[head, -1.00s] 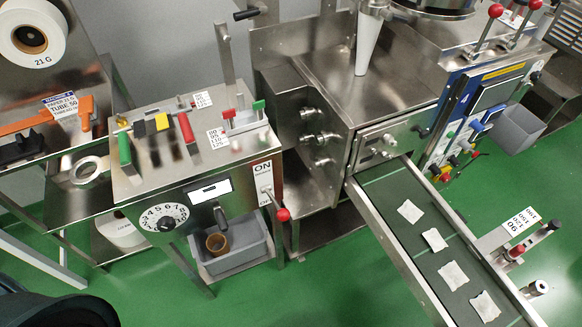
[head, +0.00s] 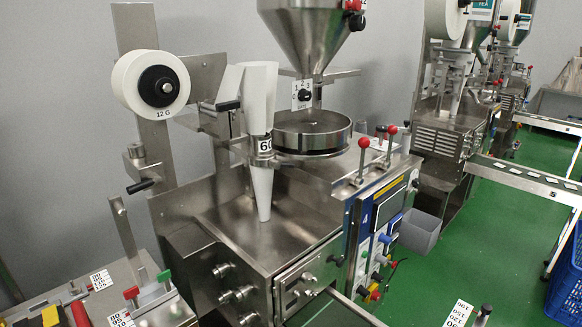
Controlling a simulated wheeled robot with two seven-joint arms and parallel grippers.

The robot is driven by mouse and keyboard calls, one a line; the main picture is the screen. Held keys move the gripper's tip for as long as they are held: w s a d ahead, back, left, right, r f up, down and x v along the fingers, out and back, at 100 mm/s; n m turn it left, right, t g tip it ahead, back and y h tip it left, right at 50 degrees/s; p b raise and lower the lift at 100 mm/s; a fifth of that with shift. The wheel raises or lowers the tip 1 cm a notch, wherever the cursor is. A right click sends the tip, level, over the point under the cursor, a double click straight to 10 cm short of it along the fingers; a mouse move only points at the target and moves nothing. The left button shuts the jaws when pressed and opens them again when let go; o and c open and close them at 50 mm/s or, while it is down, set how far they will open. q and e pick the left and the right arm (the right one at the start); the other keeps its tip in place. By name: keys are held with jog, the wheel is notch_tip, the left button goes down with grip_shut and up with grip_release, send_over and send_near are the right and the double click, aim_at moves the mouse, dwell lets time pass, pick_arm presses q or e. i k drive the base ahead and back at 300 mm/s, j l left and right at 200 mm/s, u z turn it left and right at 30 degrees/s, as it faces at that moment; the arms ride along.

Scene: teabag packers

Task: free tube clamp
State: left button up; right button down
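A white forming tube (head: 262,190) tapers down toward the steel top of the packing machine. A steel bracket (head: 213,125) reaches to the tube from the left. A short black handle (head: 228,105) sticks out at the bracket, beside the collar; it appears to be the clamp handle, but I cannot tell whether the clamp is tight or loose. Neither of my grippers is in view.
A paper roll marked 12 G (head: 152,82) hangs on a steel post at the left. A round steel pan (head: 312,132) and a hopper (head: 312,30) stand right of the tube. Red-knobbed levers (head: 364,143) rise at the front right. A grey bin (head: 420,230) hangs beside the machine.

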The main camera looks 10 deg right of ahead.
aim_at(274, 162)
jog(key=z, duration=1.65)
jog(key=k+j, duration=0.2)
jog(key=k, duration=0.2)
jog(key=k+j, duration=0.2)
jog(key=k, duration=0.15)
